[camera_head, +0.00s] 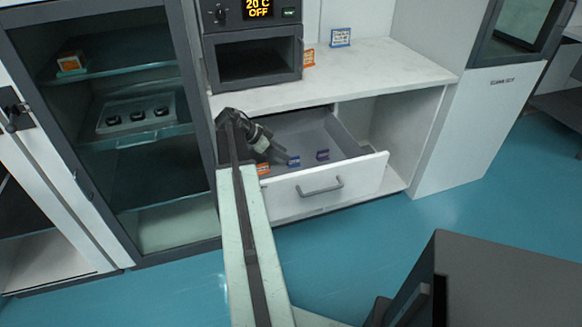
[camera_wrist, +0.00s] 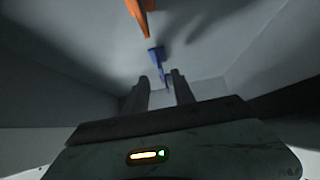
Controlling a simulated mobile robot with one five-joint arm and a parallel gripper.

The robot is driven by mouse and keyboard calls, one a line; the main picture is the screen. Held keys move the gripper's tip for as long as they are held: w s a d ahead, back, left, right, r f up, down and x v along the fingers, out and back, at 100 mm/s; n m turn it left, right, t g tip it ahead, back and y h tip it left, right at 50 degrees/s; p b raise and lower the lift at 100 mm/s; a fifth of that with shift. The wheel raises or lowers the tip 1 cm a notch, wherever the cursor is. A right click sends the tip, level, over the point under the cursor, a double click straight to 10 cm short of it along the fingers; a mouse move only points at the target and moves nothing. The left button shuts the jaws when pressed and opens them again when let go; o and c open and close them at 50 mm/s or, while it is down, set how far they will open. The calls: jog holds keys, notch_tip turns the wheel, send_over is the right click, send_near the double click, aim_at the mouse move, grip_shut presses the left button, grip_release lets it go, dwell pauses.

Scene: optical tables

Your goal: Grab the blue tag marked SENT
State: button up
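A small blue tag (camera_head: 294,161) stands in the open drawer, between an orange tag (camera_head: 263,169) and a purple tag (camera_head: 322,155). Its lettering is too small to read. My gripper (camera_head: 284,156) reaches down into the drawer, close beside the blue tag. In the wrist view my gripper (camera_wrist: 161,78) has its two fingers apart, with nothing seen held. The blue tag (camera_wrist: 157,57) shows just beyond the fingertips, roughly in line with the gap. The orange tag (camera_wrist: 140,14) is farther up. Another blue-edged tag (camera_head: 340,37) stands on the counter; I cannot read it surely.
The white drawer (camera_head: 350,182) has walls around my gripper. The counter (camera_head: 400,64) above holds an orange tag (camera_head: 308,58) and an oven-like device (camera_head: 252,45). A glass-front cabinet (camera_head: 195,235) stands left. A dark box-like shape fills the lower right. Blue floor is open in front.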

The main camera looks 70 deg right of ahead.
jog(key=b+x, duration=0.3)
jog(key=x, duration=0.2)
jog(key=shift+w+f+b, duration=0.15)
jog(key=shift+f+b, duration=0.1)
jog(key=shift+b, duration=0.15)
jog(key=shift+r, duration=0.2)
grip_shut()
notch_tip(320, 180, up, 10)
jog(key=p, duration=1)
jog(key=shift+r+p, duration=0.15)
jog(key=shift+p, duration=0.2)
